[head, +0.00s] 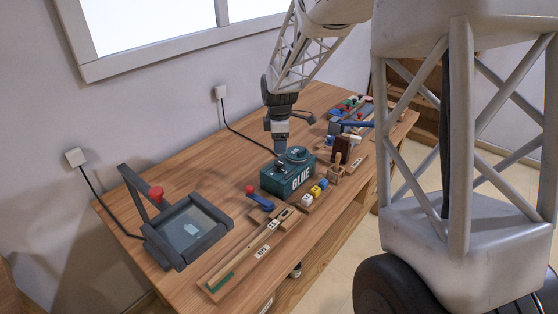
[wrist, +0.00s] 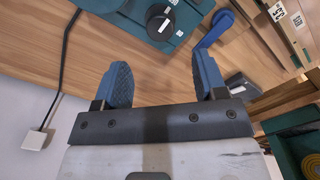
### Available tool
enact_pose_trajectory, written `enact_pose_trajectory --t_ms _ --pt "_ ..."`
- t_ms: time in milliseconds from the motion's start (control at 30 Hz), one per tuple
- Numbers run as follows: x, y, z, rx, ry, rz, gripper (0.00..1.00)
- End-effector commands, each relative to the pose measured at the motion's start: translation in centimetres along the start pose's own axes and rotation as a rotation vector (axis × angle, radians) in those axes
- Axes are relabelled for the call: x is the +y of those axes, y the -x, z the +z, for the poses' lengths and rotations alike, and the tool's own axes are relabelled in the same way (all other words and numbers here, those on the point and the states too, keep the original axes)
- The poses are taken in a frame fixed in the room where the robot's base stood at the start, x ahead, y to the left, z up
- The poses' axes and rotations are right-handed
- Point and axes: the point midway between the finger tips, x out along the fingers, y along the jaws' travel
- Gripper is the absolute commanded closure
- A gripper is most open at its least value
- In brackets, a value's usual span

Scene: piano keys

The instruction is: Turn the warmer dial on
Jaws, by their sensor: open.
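A teal box (head: 281,183) marked "BLUE" stands on the table in the head view, with a round dial (head: 296,154) on its top. In the wrist view a teal box (wrist: 118,13) lies at the top edge, with a black round dial (wrist: 160,22) bearing a white mark. I cannot tell from the frames how the dial's setting reads. My gripper (head: 280,148) hangs at the back of the box, near its top. In the wrist view my gripper (wrist: 160,64) is open, its two blue fingers apart with nothing between them, short of the dial.
A blue lever (wrist: 214,29) stands beside the dial in the wrist view. A dark framed panel (head: 190,228) with a red-knobbed arm stands at the left. Slider boards and small blocks line the table front. A black cord (head: 245,138) runs behind the box. Bare wood lies left of the box.

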Motion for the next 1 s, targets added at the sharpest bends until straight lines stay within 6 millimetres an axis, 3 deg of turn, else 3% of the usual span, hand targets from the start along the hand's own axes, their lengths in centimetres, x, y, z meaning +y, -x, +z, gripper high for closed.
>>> enact_pose_trajectory --t_ms 267,700,1000 --pt "0.0 -1.1 0.0 0.0 -0.001 -0.001 0.35" --pt "0.0 -6.0 0.0 0.0 -0.001 -0.002 0.35" --pt "-0.1 -7.7 0.0 0.0 -0.001 -0.001 0.35"
